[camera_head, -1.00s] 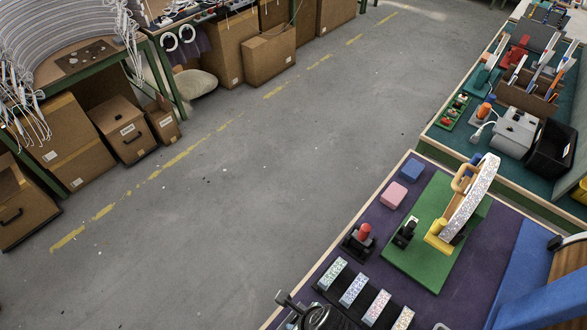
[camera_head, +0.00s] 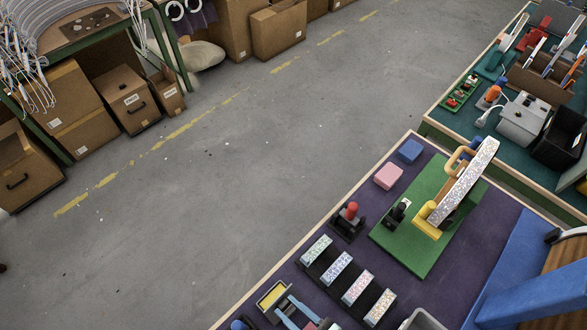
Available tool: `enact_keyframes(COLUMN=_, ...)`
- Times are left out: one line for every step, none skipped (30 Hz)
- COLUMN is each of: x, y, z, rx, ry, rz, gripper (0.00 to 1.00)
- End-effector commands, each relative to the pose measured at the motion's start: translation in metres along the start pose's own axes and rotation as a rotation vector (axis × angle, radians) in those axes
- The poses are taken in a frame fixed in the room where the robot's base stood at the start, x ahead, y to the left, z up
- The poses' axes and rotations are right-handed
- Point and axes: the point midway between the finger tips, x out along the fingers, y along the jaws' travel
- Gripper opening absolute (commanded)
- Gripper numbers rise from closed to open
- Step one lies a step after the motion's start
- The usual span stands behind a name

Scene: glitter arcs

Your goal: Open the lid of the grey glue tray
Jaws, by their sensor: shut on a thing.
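My gripper is not in view. A grey box (camera_head: 523,118) with dark fittings on top stands on the teal bench at the upper right, and its top looks shut. A small grey-rimmed tray (camera_head: 265,305) with yellow inside lies at the bottom of the picture on the purple bench. A grey container (camera_head: 425,321) shows at the bottom edge and is partly cut off. I cannot tell for sure which of these is the glue tray.
A black bin (camera_head: 560,140) stands right beside the grey box. The grey floor (camera_head: 250,180) is clear.

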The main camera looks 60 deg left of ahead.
Motion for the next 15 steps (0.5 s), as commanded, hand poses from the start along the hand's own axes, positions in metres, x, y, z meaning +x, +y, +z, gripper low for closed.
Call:
enact_keyframes(x=0.0003, y=-0.0017, z=-0.0022, rx=-0.002, ry=-0.017, rz=-0.005, gripper=0.0)
enact_keyframes(x=0.0002, y=-0.0018, z=-0.0021, rx=-0.002, ry=-0.025, rz=-0.005, gripper=0.0)
enact_keyframes(x=0.0, y=-0.002, z=-0.0019, rx=-0.002, ry=-0.034, rz=-0.006, gripper=0.0)
enact_keyframes(x=0.0, y=-0.0019, z=-0.0017, rx=-0.002, ry=-0.041, rz=-0.005, gripper=0.0)
enact_keyframes(x=0.0, y=-0.0017, z=-0.0015, rx=-0.002, ry=-0.047, rz=-0.005, gripper=0.0)
enact_keyframes(x=0.0, y=-0.0016, z=-0.0013, rx=-0.002, ry=-0.053, rz=-0.004, gripper=0.0)
enact_keyframes(x=0.0, y=-0.0015, z=-0.0012, rx=-0.002, ry=-0.056, rz=-0.004, gripper=0.0)
enact_keyframes(x=-0.0001, y=-0.0014, z=-0.0011, rx=-0.002, ry=-0.059, rz=-0.004, gripper=0.0)
enact_keyframes(x=-0.0002, y=-0.0013, z=-0.0009, rx=-0.002, ry=-0.062, rz=-0.004, gripper=0.0)
enact_keyframes(x=-0.0002, y=-0.0013, z=-0.0009, rx=-0.002, ry=-0.063, rz=-0.004, gripper=0.0)
enact_keyframes(x=-0.0002, y=-0.0013, z=-0.0008, rx=-0.002, ry=-0.064, rz=-0.004, gripper=0.0)
enact_keyframes(x=-0.0002, y=-0.0012, z=-0.0007, rx=-0.002, ry=-0.065, rz=-0.004, gripper=0.0)
enact_keyframes(x=-0.0002, y=-0.0011, z=-0.0006, rx=-0.002, ry=-0.065, rz=-0.004, gripper=0.0)
enact_keyframes(x=-0.0002, y=-0.0011, z=-0.0006, rx=-0.002, ry=-0.065, rz=-0.004, gripper=0.0)
enact_keyframes(x=-0.0002, y=-0.001, z=-0.0006, rx=-0.001, ry=-0.065, rz=-0.003, gripper=0.0)
